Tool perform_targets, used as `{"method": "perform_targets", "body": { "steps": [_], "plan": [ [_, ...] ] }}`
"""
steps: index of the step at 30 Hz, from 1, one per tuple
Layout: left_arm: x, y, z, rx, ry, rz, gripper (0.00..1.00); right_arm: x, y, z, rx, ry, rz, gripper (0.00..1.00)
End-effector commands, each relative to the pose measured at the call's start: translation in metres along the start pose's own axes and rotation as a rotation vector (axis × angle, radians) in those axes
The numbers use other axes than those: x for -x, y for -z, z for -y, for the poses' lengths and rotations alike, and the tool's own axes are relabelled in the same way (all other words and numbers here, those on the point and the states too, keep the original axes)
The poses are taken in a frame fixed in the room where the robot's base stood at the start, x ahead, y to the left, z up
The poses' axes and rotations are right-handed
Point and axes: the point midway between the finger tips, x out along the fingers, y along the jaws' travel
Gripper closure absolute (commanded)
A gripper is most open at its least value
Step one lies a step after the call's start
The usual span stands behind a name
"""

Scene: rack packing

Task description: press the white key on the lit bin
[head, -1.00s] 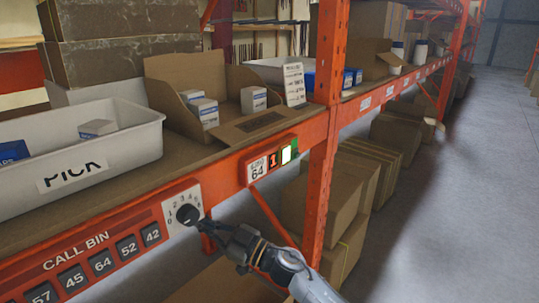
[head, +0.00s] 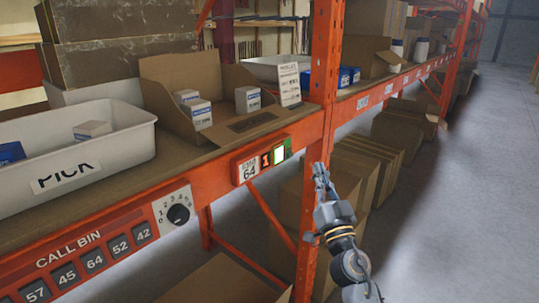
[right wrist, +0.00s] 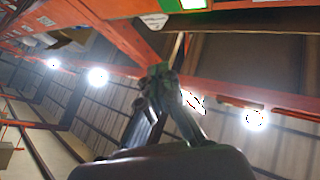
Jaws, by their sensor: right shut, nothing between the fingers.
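The lit white key (head: 279,154) sits in a green-edged unit on the orange shelf beam, right of a red-orange digit display (head: 265,160) and the bin label 64 (head: 248,171). In the right wrist view the lit key (right wrist: 192,4) is at the top edge, partly cut off. My right gripper (head: 320,168) is shut and empty, in front of the beam near the orange upright, to the right of the key and a little lower. It is apart from the key in the picture. In the right wrist view its fingertips (right wrist: 158,72) meet. My left gripper is not in view.
The orange upright (head: 318,120) stands just behind my right gripper. Left along the beam are a dial (head: 178,212) and the call bin panel (head: 92,262). An open cardboard bin (head: 165,95) and a white PICK tub (head: 125,148) stand on the shelf.

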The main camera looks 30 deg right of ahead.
Motion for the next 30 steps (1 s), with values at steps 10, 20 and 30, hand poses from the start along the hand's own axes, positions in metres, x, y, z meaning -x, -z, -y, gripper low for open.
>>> {"method": "perform_targets", "body": {
  "steps": [10, 20, 30],
  "plan": [
    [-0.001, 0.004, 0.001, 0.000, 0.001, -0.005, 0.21, -0.003, -0.002, 0.003, -0.002, 0.002, 0.000, 1.00],
    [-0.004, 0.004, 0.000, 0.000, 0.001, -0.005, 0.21, -0.030, -0.022, 0.023, -0.001, 0.003, 0.001, 1.00],
    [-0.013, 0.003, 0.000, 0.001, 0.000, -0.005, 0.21, -0.056, -0.043, 0.042, -0.003, 0.002, 0.000, 1.00]
  ]
}}
